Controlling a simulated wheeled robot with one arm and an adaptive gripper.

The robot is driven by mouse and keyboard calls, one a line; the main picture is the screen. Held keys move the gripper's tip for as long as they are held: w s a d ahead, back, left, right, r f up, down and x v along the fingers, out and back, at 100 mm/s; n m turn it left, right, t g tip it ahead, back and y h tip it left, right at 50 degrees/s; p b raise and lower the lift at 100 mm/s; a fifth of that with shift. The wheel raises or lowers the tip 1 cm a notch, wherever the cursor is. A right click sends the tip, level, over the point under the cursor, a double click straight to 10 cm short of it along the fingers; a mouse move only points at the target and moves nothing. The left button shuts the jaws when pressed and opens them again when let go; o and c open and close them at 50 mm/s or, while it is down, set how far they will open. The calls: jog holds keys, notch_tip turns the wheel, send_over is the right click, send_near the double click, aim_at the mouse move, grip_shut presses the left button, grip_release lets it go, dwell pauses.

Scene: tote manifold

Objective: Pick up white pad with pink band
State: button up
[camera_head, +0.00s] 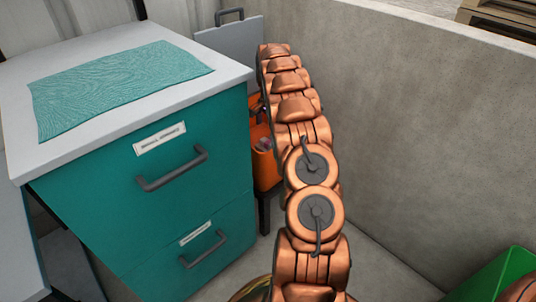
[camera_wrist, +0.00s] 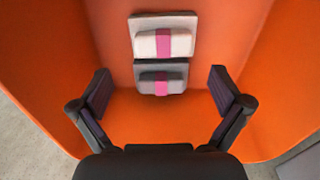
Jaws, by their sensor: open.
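In the wrist view, the white pad with a pink band (camera_wrist: 150,44) is inside an orange tote (camera_wrist: 60,70), near the top middle. A grey pad with a pink band (camera_wrist: 147,84) is just below it in the picture. My gripper (camera_wrist: 160,74) is open, its two dark fingers spread wide to either side of the grey pad. Nothing is between the fingers in their grip, and the white pad lies beyond their tips. In the head view, my copper arm hides the gripper and most of the orange tote (camera_head: 267,172).
A teal drawer cabinet (camera_head: 110,215) with a white top and a teal cloth (camera_head: 115,85) stands left of my arm. A concrete wall (camera_head: 430,130) rises on the right. A green bin (camera_head: 490,282) is at the lower right. The tote's walls surround the gripper.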

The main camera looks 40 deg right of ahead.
aim_at(269, 141)
jog(key=shift+w+f+b, duration=0.15)
jog(key=shift+f+b, duration=0.7)
jog(key=shift+f, duration=1.1)
jog(key=shift+w+f+b, duration=0.1)
jog(key=shift+f+b, duration=0.7)
jog(key=shift+f, duration=1.15)
jog(key=shift+c, duration=0.4)
jog(key=c, duration=0.9)
notch_tip(269, 141, up, 10)
jog(key=p, duration=0.3)
jog(key=shift+p, duration=0.3)
